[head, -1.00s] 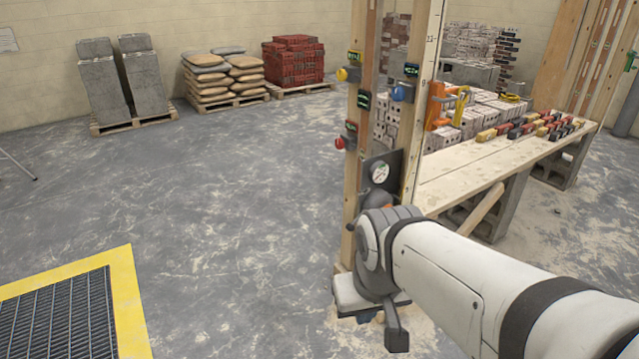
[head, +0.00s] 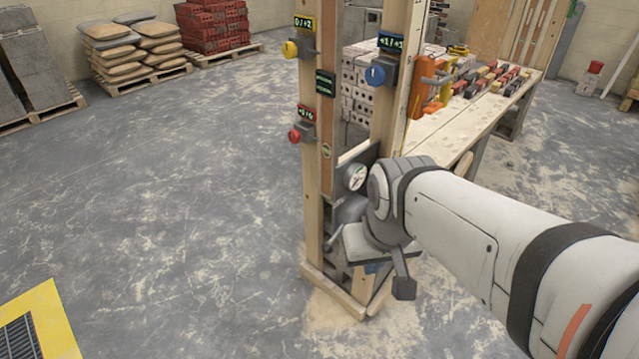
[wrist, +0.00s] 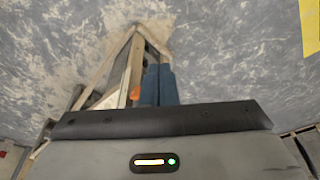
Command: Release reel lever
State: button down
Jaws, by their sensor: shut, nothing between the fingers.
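A timber post stand (head: 312,150) rises in the middle of the head view. A round pressure-type gauge (head: 356,177) sits on a dark plate low on it. A grey rounded part (head: 345,212) is beside my wrist, partly hidden by it. I cannot make out the reel lever for certain; a small orange part (wrist: 135,93) shows left of my fingers in the wrist view and may be it. My gripper (wrist: 158,68) has blue fingers, shut together and empty, pointing down by the stand. In the head view my wrist mostly hides them.
Red, yellow and blue knobs with small displays are on the posts, including the blue knob (head: 375,75). A bench (head: 445,125) with several small blocks stands behind right. Sack and brick pallets are at the back. The floor at left is open, with a yellow-edged grate (head: 50,325).

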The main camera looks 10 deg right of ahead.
jog(key=w+a+f+m+g+y+b, duration=0.15)
jog(key=w+f+y+b, duration=0.3)
jog(key=f+b, duration=0.45)
jog(key=w+a+f+m+g+y+b, duration=0.1)
jog(key=w+f+m+y+b, duration=0.15)
jog(key=f+y+b, duration=0.55)
jog(key=w+d+f+m+t+b, duration=0.5)
jog(key=w+d+f+t+b, duration=0.5)
jog(key=w+d, duration=0.5)
notch_tip(320, 180, down, 4)
jog(key=t, duration=0.2)
jog(key=shift+w+d+r+m+t, duration=0.2)
jog(key=shift+m+t, duration=0.1)
jog(key=shift+t, duration=0.05)
jog(key=shift+a+b, duration=0.1)
jog(key=shift+b, duration=0.2)
